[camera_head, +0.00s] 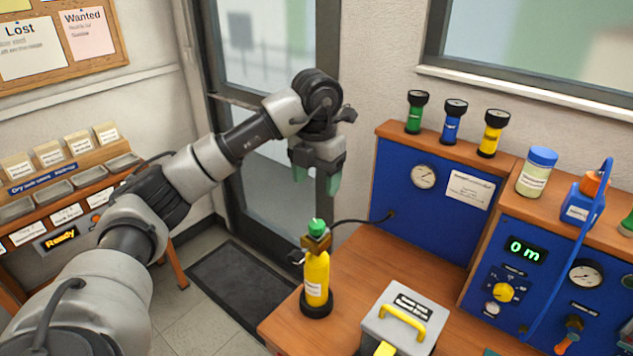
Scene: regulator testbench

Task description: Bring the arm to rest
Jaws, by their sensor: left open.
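My left arm reaches in from the lower left across the picture. My left gripper (318,178) hangs at its end with green-tipped fingers pointing down. It is open, with nothing seen between the fingers. It is above and apart from a yellow cylinder (317,278) with a green top, which stands upright in a black base near the bench's left corner. A dark hose runs from the cylinder's top fitting to the blue panel (399,190). My right gripper is not in view.
A wooden bench (359,259) carries a grey box (376,323) with a yellow handle. Several torches, including a blue one (453,122), and a lidded jar (537,172) stand on the ledge. A gauge console (541,279) is at right. A drying rack (85,187) is at left, a door behind.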

